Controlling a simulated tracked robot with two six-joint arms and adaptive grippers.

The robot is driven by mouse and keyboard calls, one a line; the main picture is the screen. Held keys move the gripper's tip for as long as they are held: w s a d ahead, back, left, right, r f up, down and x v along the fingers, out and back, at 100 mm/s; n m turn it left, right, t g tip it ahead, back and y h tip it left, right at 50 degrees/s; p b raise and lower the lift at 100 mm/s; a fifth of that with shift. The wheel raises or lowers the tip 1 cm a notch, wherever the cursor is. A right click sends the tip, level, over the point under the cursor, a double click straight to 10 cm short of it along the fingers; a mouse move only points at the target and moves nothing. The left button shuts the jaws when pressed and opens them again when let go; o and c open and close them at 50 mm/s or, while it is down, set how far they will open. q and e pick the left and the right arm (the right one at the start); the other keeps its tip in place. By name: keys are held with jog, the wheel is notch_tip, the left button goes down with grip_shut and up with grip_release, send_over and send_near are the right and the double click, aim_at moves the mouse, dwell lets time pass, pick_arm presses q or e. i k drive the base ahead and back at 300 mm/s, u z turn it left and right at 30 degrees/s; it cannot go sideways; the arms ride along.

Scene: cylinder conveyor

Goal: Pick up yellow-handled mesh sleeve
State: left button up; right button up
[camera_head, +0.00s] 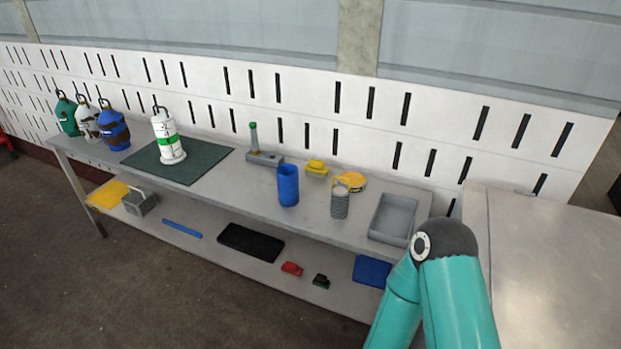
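A grey mesh sleeve (340,203) stands upright on the grey table, right of its middle. A yellow round piece (352,180) shows just behind its top; I cannot tell whether it is joined to the sleeve as a handle. A blue cylinder (288,186) stands to the left of the sleeve, apart from it. My teal arm comes in at the bottom right, with its dark joint beside the table's right end. Neither gripper is in view.
A grey tray (394,220) lies right of the sleeve. A yellow object (316,168) and a grey block (265,158) sit behind. A white canister (167,137) stands on a dark green mat (200,172). A metal cabinet (560,265) stands at right. The lower shelf holds several items.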

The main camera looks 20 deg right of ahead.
aim_at(340, 197)
jog(key=z, duration=0.1)
jog(key=i, duration=1.15)
jog(key=z, duration=0.35)
